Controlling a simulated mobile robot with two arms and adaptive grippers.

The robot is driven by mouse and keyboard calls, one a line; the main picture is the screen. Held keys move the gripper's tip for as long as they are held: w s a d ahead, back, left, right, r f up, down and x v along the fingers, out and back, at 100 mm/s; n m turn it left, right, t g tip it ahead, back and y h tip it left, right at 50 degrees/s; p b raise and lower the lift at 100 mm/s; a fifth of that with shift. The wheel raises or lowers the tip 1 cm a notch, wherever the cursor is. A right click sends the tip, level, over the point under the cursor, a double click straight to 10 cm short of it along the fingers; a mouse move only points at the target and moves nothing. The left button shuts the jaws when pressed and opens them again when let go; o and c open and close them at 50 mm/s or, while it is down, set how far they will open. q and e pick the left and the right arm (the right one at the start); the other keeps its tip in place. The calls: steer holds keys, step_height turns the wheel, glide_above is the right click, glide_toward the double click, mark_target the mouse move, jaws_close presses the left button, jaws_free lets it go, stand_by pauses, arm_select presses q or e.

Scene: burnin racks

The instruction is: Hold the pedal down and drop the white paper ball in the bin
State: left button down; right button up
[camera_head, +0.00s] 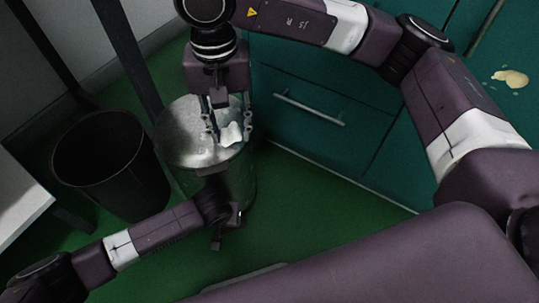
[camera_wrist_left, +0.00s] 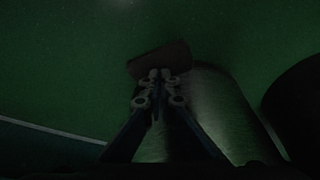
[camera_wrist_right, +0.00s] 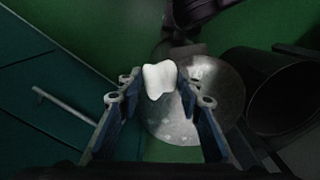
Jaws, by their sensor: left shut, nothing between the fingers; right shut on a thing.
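The metal pedal bin (camera_head: 235,182) stands on the green floor. Its round grey lid (camera_head: 178,135) looks closed; it also shows in the right wrist view (camera_wrist_right: 218,92). My right gripper (camera_head: 227,130) is shut on the white paper ball (camera_head: 232,134), holding it above the lid. The white paper ball shows clearly between the fingertips in the right wrist view (camera_wrist_right: 159,79). My left gripper (camera_wrist_left: 160,76) is shut and empty, low beside the bin. Its tips are at a dark flat pedal (camera_wrist_left: 158,57); I cannot tell whether they touch it. My left wrist hides part of the bin's front.
A black open bin (camera_head: 105,165) stands left of the metal bin. Teal drawers (camera_head: 310,130) with a metal handle (camera_head: 310,108) are behind and to the right. A white surface (camera_head: 20,205) is at the left edge. Green floor is clear in front of the drawers.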

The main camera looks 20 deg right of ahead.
steer(key=s+a+r+n, duration=0.1)
steer(key=a+r, duration=0.2)
steer(key=r, duration=0.8)
steer(key=a+r+n, duration=0.2)
steer(key=a+r, duration=0.1)
steer(key=r, duration=0.9)
steer(key=w+f, duration=0.4)
steer(key=w, duration=0.3)
steer(key=shift+w+d, duration=0.2)
steer(key=shift+w, duration=0.05)
arm_select(q)
steer(key=shift+f, duration=0.15)
steer(key=shift+s+f, duration=0.1)
steer(key=shift+f, duration=2)
arm_select(e)
steer(key=o, duration=2)
steer(key=shift+c, duration=0.2)
